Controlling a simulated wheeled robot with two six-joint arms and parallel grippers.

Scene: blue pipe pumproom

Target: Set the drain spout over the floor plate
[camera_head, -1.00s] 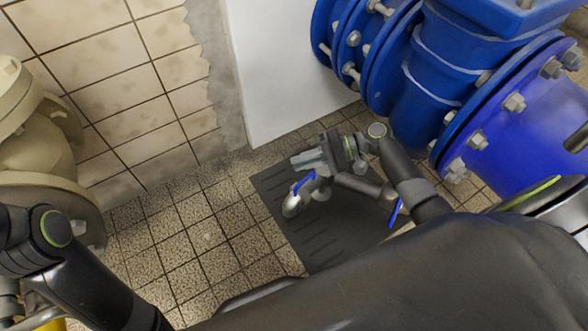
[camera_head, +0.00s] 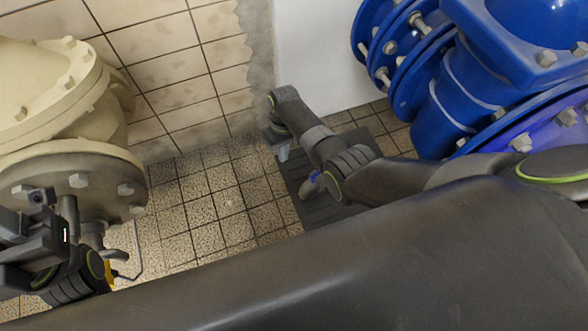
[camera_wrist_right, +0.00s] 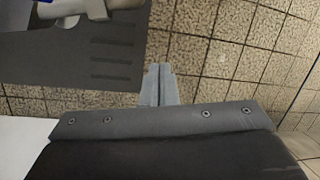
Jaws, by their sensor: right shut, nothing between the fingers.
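The floor plate (camera_head: 325,213) is a dark grey slotted sheet on the tiles, partly behind my right arm in the head view. It also shows at the top left of the right wrist view (camera_wrist_right: 95,85). The drain spout (camera_head: 306,189), pale with a blue part, appears over the plate's left side in the head view; its height and far end are hidden. In the wrist view it is cut by the top edge (camera_wrist_right: 95,10). My right gripper (camera_head: 283,153) is shut and empty, apart from the spout. Its fingertips (camera_wrist_right: 160,70) show beside the plate. My left gripper (camera_head: 22,245) is at the left; its jaws are unclear.
A big cream flanged valve (camera_head: 55,100) stands at the left, close to my left gripper. Blue flanged pipework (camera_head: 450,90) fills the upper right. A tiled wall (camera_head: 165,70) and a white panel (camera_head: 310,50) close the back. The floor tiles (camera_head: 215,195) left of the plate are clear.

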